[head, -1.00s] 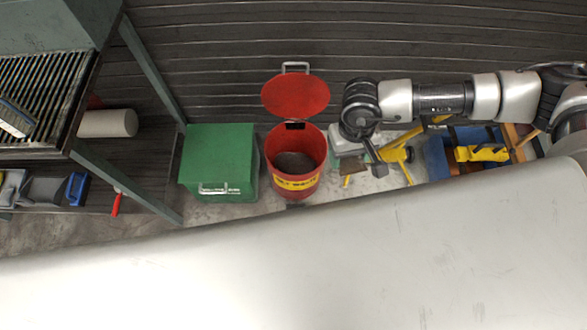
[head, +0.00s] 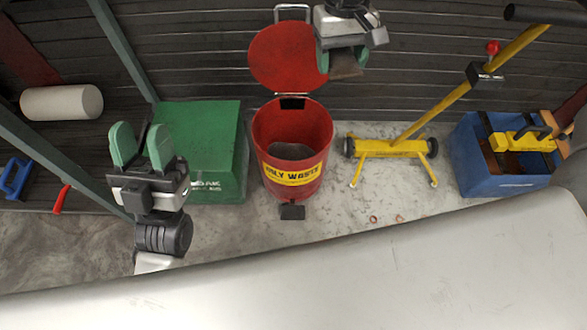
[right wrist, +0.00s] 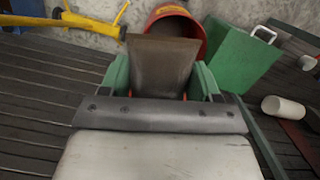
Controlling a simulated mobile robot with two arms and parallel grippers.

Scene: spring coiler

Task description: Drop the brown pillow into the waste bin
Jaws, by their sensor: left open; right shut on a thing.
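The brown pillow (head: 347,63) is held between the green fingers of my right gripper (head: 343,56), at the top of the head view beside the lid. In the right wrist view the pillow (right wrist: 160,66) sticks out from between the fingers and partly covers the bin (right wrist: 178,18). The waste bin (head: 291,143) is red with a yellow label, and its round lid (head: 287,56) stands open at the back. A dark inside shows. My left gripper (head: 140,146) is open and empty, left of the bin, in front of the green box.
A green box (head: 205,150) stands left of the bin. A yellow wheeled stand (head: 395,147) and a blue crate (head: 490,165) are to the right. A white roll (head: 62,102) lies at the left. A pale surface (head: 350,270) fills the foreground.

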